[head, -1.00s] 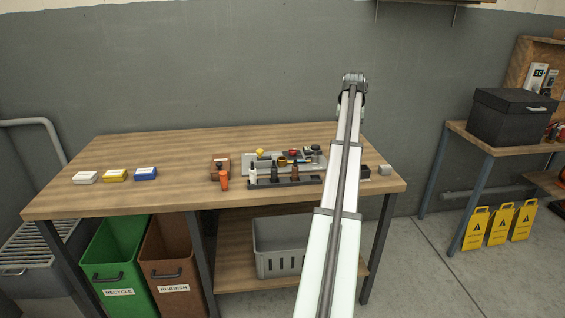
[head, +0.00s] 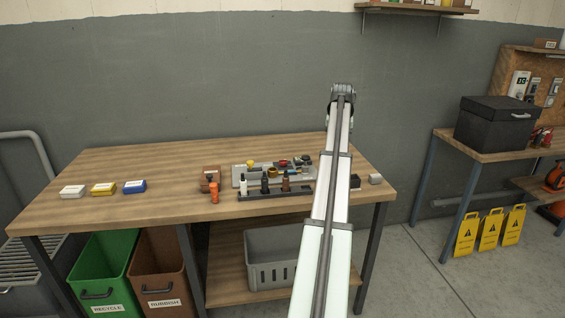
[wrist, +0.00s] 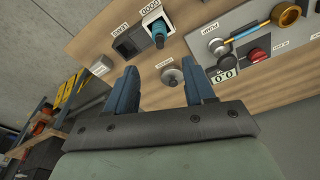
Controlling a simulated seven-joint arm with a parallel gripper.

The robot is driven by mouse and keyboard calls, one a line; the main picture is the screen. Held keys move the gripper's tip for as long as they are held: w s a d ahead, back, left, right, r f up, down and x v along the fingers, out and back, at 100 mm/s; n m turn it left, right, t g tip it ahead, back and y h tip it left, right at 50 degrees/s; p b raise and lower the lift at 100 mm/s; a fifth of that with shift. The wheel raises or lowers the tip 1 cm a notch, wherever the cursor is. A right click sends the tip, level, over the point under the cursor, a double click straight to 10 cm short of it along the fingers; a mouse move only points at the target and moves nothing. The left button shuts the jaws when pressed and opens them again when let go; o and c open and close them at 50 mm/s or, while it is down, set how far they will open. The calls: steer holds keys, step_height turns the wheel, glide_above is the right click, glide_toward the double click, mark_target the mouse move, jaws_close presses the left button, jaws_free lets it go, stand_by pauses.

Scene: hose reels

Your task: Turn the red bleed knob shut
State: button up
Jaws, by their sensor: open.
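The red bleed knob (head: 283,162) sits on a grey panel (head: 239,182) near the back of the wooden workbench. In the wrist view the red knob (wrist: 257,55) is at the upper right, next to a small "00" counter plate (wrist: 223,76). My gripper (wrist: 163,78) is open, its two blue-grey fingers apart with nothing between them. The knob lies to the right of the right finger, apart from it. In the head view my gripper cannot be made out at the arm's end.
A brass ring fitting (wrist: 286,15) is close to the red knob. A blue-topped part (wrist: 158,32) stands near the fingers. A dark rack with bottles stands before the panel.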

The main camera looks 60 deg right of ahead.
steer(key=shift+o, duration=0.7)
steer(key=shift+w, duration=0.15)
steer(key=shift+o, duration=0.3)
steer(key=w+a+f+n, duration=0.1)
steer(key=w+a, duration=0.3)
steer(key=w, duration=0.8)
steer(key=w+a+f+n, duration=0.2)
steer(key=w+a, duration=0.3)
steer(key=w, duration=0.7)
steer(key=shift+w+f+g, duration=0.15)
steer(key=shift+f+g, duration=0.15)
steer(key=shift+f, duration=0.15)
steer(key=m+g+h, duration=0.1)
steer(key=m+h, duration=0.2)
steer(key=m, duration=0.7)
glide_toward(282, 162)
steer(key=x, duration=0.8)
steer(key=shift+w+d+f, duration=0.15)
steer(key=shift+d+f, duration=0.05)
steer(key=shift+d, duration=0.35)
steer(key=c, duration=1.1)
